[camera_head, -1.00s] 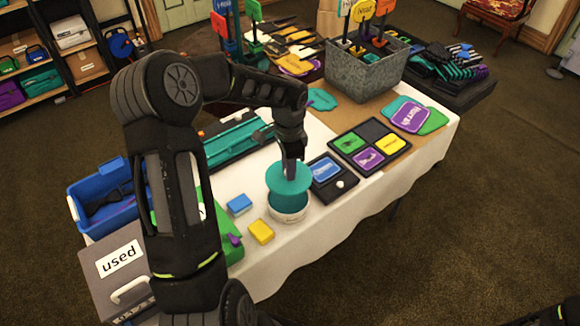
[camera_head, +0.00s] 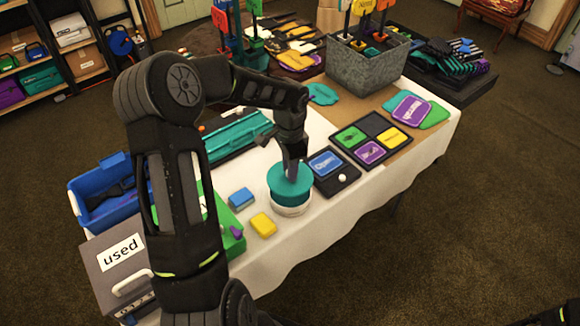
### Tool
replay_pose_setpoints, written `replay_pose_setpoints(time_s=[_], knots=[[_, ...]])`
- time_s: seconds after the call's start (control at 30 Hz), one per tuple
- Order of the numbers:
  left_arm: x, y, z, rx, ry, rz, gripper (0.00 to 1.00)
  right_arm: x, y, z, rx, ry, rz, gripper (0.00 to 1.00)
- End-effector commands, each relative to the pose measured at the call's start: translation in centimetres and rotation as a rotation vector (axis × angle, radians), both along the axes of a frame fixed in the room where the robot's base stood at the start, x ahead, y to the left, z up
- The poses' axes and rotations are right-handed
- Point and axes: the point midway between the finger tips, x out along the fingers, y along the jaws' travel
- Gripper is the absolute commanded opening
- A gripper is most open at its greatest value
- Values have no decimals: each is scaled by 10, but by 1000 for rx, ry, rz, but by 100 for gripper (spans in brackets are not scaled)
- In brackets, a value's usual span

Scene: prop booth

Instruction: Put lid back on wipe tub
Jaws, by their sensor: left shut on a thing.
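The white wipe tub (camera_head: 291,210) stands on the white-covered table near its front edge. The round teal lid (camera_head: 287,188) sits over the tub's top, nearly level and close against the rim. I cannot tell whether it is pressed fully down. My left gripper (camera_head: 291,170) points down at the middle of the lid and is shut on it, with the grip itself mostly hidden.
A dark pad with a blue card (camera_head: 325,163) lies just right of the tub. A blue block (camera_head: 241,199) and a yellow block (camera_head: 263,225) lie to its left. A four-square tray (camera_head: 371,137) and metal bin (camera_head: 367,70) stand farther right.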

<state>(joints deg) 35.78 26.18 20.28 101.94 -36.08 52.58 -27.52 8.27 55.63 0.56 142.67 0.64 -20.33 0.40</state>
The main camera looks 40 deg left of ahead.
Motion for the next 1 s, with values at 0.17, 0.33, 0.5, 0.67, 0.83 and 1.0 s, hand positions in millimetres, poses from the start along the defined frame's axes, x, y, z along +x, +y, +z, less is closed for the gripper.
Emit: replay_pose_setpoints(time_s=[0.17, 0.33, 0.5, 0.67, 0.83, 1.0], knots=[[0, 0, -23, -2, 1, 1, 0, 2, 1, -15, 3, -5, 0, 36], [0, 0, -37, 0, 1, 1, 0, 3, 1, -24, 7, -9, 2, 36], [0, -1, -44, -1, 1, 0, 0, 4, 2, -29, 8, -12, 3, 36], [0, -1, -45, -1, 1, 0, 0, 4, 2, -29, 9, -13, 3, 36], [0, 0, -45, -1, 1, 0, 0, 4, 2, -29, 9, -13, 3, 36], [0, 0, -45, -1, 1, 0, 0, 4, 2, -29, 9, -12, 3, 36]])
